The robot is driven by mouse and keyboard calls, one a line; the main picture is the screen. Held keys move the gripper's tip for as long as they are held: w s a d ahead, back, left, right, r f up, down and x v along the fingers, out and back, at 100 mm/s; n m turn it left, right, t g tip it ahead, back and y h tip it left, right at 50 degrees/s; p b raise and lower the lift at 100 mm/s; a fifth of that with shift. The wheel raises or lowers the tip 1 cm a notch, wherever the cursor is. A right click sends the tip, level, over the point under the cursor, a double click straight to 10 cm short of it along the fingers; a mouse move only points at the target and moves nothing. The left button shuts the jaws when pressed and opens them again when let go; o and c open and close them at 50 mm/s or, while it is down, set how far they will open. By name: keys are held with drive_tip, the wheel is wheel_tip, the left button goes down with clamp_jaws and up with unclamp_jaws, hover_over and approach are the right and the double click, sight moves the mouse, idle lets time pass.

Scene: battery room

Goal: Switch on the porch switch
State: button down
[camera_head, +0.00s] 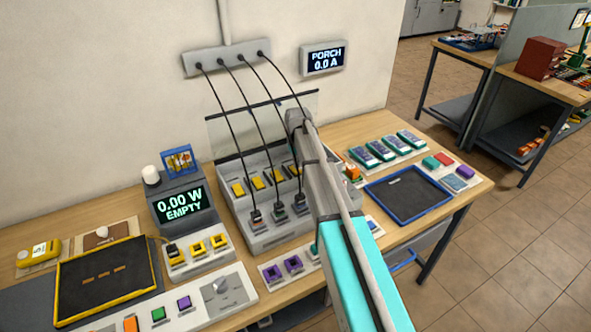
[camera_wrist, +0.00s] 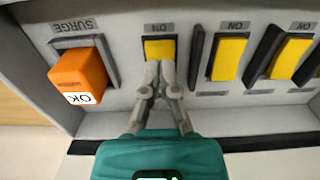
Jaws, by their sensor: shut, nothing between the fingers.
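The switch panel (camera_head: 243,207) stands on the bench with a row of yellow rocker switches (camera_head: 257,182). In the wrist view, an orange SURGE switch (camera_wrist: 78,72) is at the left, followed by several yellow rockers under upside-down ON labels. My gripper (camera_wrist: 158,72) is shut and empty. Its fingertips are in front of the lower edge of the yellow rocker (camera_wrist: 160,48) beside SURGE; I cannot tell whether they touch. In the head view my arm hides the gripper and this end of the panel. The wall display (camera_head: 323,58) reads PORCH 0.0 A. I cannot read which rocker is the porch one.
Black cords run from a wall strip (camera_head: 226,58) to plugs on the panel. A meter (camera_head: 180,203) reads 0.00 W EMPTY. A blue-edged tray (camera_head: 408,190), green devices (camera_head: 380,150) and a yellow-edged tray (camera_head: 105,280) lie on the bench, with other button boxes in front.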

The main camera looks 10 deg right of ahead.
sight(297, 171)
drive_tip(key=shift+f+b, duration=0.95)
drive_tip(key=shift+f, duration=0.05)
idle(0.8)
drive_tip(key=shift+r, duration=0.1)
drive_tip(key=shift+r+p, duration=3.45)
drive_tip(key=shift+p, duration=0.1)
drive_tip(key=s+m, duration=0.3)
drive_tip(key=s, duration=2.6)
drive_tip(key=shift+m, duration=0.3)
drive_tip(key=shift+d, duration=0.1)
